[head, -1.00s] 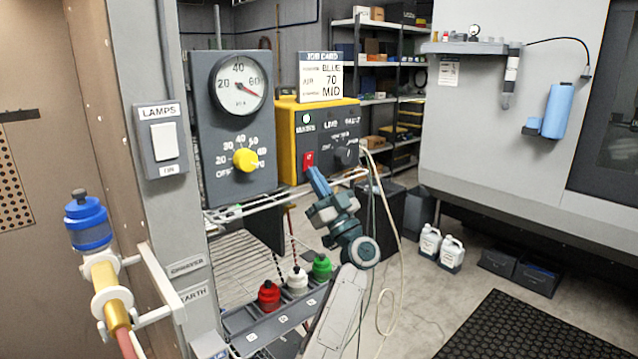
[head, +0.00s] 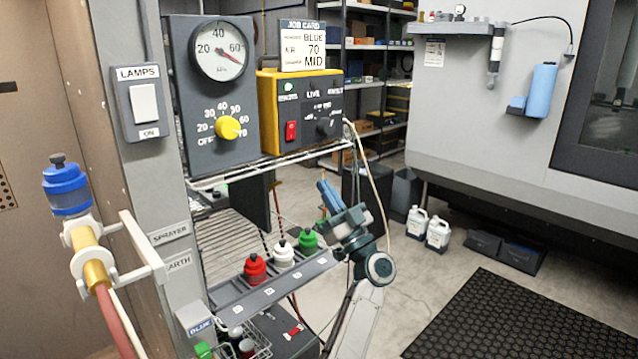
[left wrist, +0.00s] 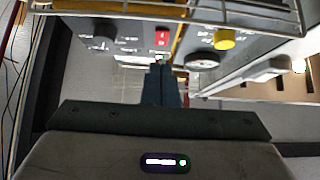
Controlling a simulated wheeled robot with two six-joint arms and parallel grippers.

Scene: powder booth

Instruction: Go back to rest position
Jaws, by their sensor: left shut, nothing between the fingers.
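My left gripper (head: 327,190) is shut and empty. In the head view it hangs in front of the wire shelf (head: 290,158), below the yellow control box (head: 267,110) and apart from it, to the right of the green-capped pot (head: 308,240). In the left wrist view the closed fingers (left wrist: 161,84) point toward the control box, whose red switch (left wrist: 162,38) shows beyond the wire rack. That red switch also shows in the head view (head: 291,131). My right gripper is in neither view.
A rack (head: 262,297) holds red (head: 255,269), white (head: 284,254) and green pots close to my left arm. A sprayer with a blue cup (head: 67,190) hangs at left. A gauge panel (head: 182,90) stands behind. Open floor with a black mat (head: 490,320) lies at right.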

